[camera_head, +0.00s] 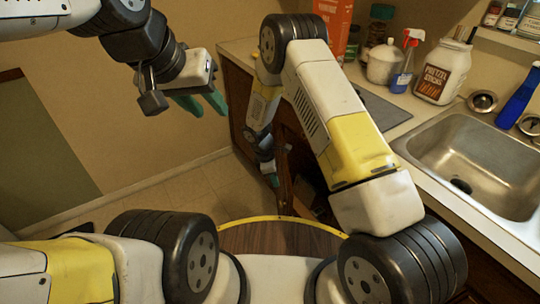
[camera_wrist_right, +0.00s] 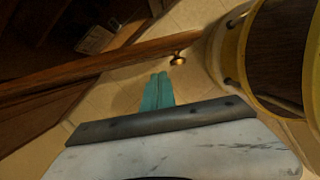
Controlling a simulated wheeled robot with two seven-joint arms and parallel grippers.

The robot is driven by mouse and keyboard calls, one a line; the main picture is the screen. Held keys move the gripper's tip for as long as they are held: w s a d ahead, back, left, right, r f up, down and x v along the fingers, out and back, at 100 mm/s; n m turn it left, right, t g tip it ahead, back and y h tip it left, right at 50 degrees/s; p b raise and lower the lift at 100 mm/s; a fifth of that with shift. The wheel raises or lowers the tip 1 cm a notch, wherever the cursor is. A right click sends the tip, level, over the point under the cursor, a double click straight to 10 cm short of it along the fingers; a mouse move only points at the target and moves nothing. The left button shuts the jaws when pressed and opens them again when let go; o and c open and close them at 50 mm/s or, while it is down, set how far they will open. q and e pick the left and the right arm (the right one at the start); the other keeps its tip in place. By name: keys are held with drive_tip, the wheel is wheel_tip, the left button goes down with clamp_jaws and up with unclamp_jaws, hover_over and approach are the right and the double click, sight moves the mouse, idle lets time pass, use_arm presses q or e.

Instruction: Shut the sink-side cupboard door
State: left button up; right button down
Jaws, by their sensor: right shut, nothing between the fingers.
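The brown wooden cupboard door (camera_head: 285,185) stands open below the counter, seen nearly edge-on in the head view. In the right wrist view the door's edge (camera_wrist_right: 100,66) runs across the picture, with a round brass knob (camera_wrist_right: 177,59) on its outer side. My right gripper (camera_head: 271,180) is low beside the door's outer face, partly hidden by my arm. Its teal fingers (camera_wrist_right: 159,78) are together and empty, close to the door and knob; I cannot tell if they touch. My left gripper (camera_head: 208,102) is raised at the left, away from the cupboard, fingers apart and empty.
The dark cupboard interior holds a small box (camera_wrist_right: 95,38). The counter above carries a steel sink (camera_head: 470,160), a pretzel jar (camera_head: 440,72), a spray bottle (camera_head: 405,65) and a white lidded pot (camera_head: 382,65). The tiled floor (camera_head: 180,188) left of the door is clear.

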drive_tip(key=shift+w+d, duration=0.1)
drive_tip(key=shift+d, duration=1.05)
drive_tip(key=w+d+n, duration=0.1)
drive_tip(key=w+d, duration=0.3)
drive_tip(key=d, duration=1)
drive_tip(key=shift+d+n, duration=0.3)
drive_tip(key=shift+d, duration=0.1)
